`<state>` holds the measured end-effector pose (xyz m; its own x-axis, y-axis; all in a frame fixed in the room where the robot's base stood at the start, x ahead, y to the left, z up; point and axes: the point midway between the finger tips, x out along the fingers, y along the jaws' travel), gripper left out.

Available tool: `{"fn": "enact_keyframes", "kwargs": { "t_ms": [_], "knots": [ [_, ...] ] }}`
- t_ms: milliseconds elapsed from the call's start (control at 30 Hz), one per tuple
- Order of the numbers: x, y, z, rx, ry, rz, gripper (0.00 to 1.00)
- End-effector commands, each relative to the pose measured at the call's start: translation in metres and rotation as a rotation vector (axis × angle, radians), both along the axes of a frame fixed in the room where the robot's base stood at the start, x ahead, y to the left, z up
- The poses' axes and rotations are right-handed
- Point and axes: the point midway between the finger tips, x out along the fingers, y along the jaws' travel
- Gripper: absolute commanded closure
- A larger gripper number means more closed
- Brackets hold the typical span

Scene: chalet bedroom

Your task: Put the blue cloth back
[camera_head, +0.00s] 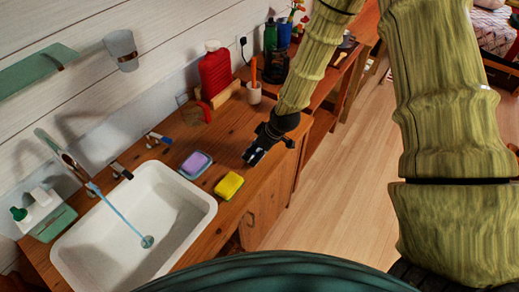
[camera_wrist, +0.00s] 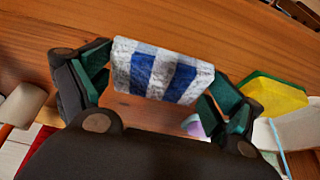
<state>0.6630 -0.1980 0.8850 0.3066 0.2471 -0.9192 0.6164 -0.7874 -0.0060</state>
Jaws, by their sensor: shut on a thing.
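The blue cloth (camera_wrist: 160,72), striped blue and white, shows in the wrist view between the two fingers of my gripper (camera_wrist: 158,88). The gripper is shut on it, and the cloth spans the gap between the fingers. In the head view my gripper (camera_head: 262,148) points down over the wooden counter's (camera_head: 215,145) front edge, right of the sink. The cloth cannot be clearly made out there. Whether the cloth touches the counter is unclear.
A white sink (camera_head: 178,204) with running water lies left of the gripper. A yellow sponge (camera_head: 229,186) and a purple soap on a dish (camera_head: 196,163) sit between them. A red bottle (camera_head: 215,72) and a cup (camera_head: 254,93) stand behind.

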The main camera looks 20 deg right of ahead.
Motion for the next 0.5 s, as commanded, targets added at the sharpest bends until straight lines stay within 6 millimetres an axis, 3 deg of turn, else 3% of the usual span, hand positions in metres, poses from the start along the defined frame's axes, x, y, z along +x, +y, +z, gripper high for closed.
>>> {"fn": "enact_keyframes", "kwargs": {
  "t_ms": [200, 500],
  "knots": [
    [0.0, 0.0, -0.011, 0.0, 0.001, 0.0, 0.29],
    [0.0, 0.0, -0.013, 0.0, 0.0, 0.0, 0.29]
  ]
}}
